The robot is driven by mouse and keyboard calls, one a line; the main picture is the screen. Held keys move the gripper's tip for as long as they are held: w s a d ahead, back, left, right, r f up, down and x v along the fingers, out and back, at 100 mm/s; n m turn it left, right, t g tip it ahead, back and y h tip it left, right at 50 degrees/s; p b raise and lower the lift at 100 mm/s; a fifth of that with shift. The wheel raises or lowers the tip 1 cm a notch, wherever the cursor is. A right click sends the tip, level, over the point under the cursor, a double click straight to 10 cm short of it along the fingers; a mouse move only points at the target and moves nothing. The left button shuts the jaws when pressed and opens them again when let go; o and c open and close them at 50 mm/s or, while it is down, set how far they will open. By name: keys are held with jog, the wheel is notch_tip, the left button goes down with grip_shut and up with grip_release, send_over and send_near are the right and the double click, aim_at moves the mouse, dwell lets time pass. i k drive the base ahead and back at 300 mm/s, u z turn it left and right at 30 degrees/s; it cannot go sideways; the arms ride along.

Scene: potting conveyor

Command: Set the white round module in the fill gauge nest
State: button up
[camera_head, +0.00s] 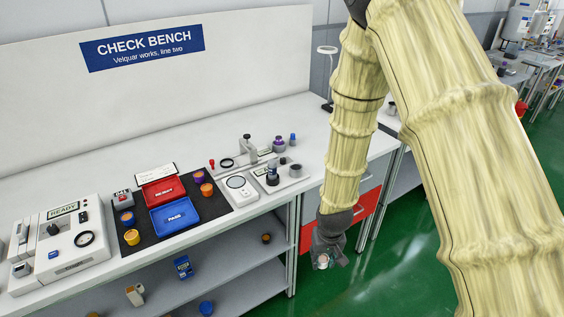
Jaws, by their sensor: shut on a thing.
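My gripper (328,258) hangs low in front of the bench, to the right of its front corner, over the green floor. It is shut on a small whitish thing (322,262), likely the white round module; its shape is mostly hidden by the fingers. No label reading fill gauge can be made out. A light box with a READY display (63,211) and a dark round ring (84,239) stands at the left of the bench. Farther right are a white unit with a round pale disc (236,182) and a grey stand with a dark ring (227,162).
A red REJECT tray (163,192) and a blue PASS tray (176,215) lie on a dark mat, with several orange, purple and blue round parts around them. A shelf (230,290) with loose parts runs below. The bench top (90,172) behind is bare.

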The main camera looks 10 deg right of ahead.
aim_at(227, 164)
jog(key=z, duration=2.3)
jog(key=k, duration=1.05)
jog(key=u, duration=2.05)
jog(key=i, duration=1)
jog(key=z, duration=0.05)
